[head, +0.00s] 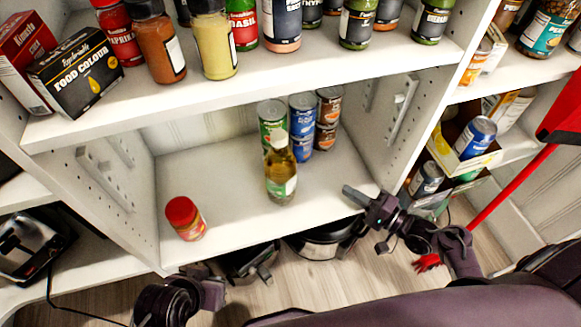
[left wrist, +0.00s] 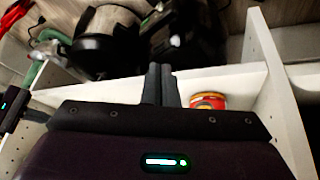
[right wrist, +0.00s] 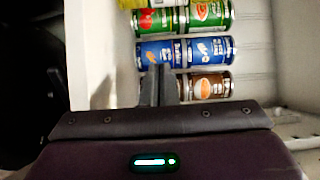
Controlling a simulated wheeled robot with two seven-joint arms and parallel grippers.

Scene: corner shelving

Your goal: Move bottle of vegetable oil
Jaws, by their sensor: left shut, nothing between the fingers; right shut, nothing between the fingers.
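The bottle of vegetable oil (head: 281,182), with yellow-green contents and a pale label, stands upright on the lower shelf board (head: 225,170), in front of stacked cans. My right gripper (head: 350,192) is at the front right of this shelf, apart from the bottle. Its fingers are closed together and empty, and they also show in the right wrist view (right wrist: 158,75), with the cans beyond them. My left arm is low at the left in the head view. Its closed, empty gripper shows in the left wrist view (left wrist: 160,75), near the shelf's front edge.
Green cans (head: 271,115), blue cans (head: 302,135) and brown cans (head: 328,120) stand behind the bottle. A red-lidded jar (head: 185,218) stands at the front left. An upper shelf (head: 240,85) with spices overhangs. Dark pots (head: 322,243) sit below. The board between jar and bottle is clear.

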